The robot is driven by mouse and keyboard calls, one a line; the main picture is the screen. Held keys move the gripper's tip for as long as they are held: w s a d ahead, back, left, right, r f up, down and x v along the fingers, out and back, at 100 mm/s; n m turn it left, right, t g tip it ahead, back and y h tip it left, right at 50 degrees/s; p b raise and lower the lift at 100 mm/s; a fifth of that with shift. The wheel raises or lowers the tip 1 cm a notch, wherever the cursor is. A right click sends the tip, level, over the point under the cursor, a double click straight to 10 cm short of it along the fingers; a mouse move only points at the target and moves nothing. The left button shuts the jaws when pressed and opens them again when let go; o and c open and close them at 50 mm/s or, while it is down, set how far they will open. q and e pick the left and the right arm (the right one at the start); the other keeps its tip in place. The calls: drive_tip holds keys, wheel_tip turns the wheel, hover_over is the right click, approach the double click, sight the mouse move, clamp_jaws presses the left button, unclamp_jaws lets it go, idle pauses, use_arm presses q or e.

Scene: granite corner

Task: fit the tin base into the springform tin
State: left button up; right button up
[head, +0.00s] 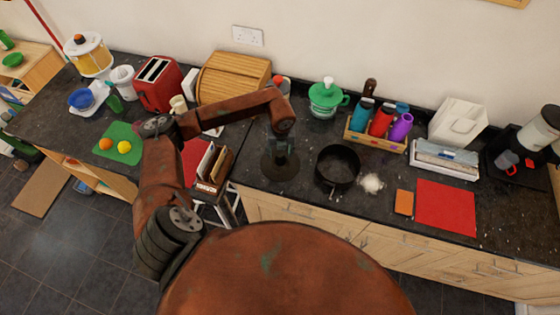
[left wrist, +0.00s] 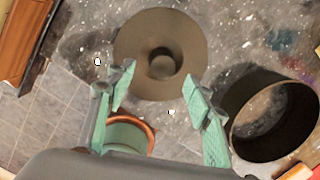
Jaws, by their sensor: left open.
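The tin base (head: 281,166) is a dark round disc on the granite worktop, left of the springform tin. In the left wrist view the tin base (left wrist: 135,42) shows a darker round middle, like a raised knob. The springform tin (head: 337,181) is a dark round ring standing on the worktop; it also shows at the right of the left wrist view (left wrist: 236,132). My left gripper (head: 281,151) is above the tin base. In the left wrist view my left gripper (left wrist: 160,92) has its green fingers apart with nothing between them. My right gripper is not in view.
A white powdery patch (head: 371,183) lies right of the tin. A red mat (head: 446,207) and an orange square (head: 404,202) lie farther right. A bottle crate (head: 374,142) stands behind. A file holder (head: 209,187) stands left, near the front edge.

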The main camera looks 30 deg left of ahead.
sight(280, 154)
use_arm(q)
drive_tip(key=shift+w+a+f+p, duration=0.15)
drive_tip(key=shift+f+p, duration=0.1)
drive_tip(key=shift+f, duration=0.5)
drive_tip(key=shift+w+f+p, duration=0.2)
drive_tip(key=shift+f, duration=0.55)
drive_tip(key=shift+w+a+f+p, duration=0.15)
drive_tip(key=shift+f+p, duration=0.1)
drive_tip(key=shift+f, duration=0.5)
drive_tip(key=shift+c, duration=0.6)
clamp_jaws()
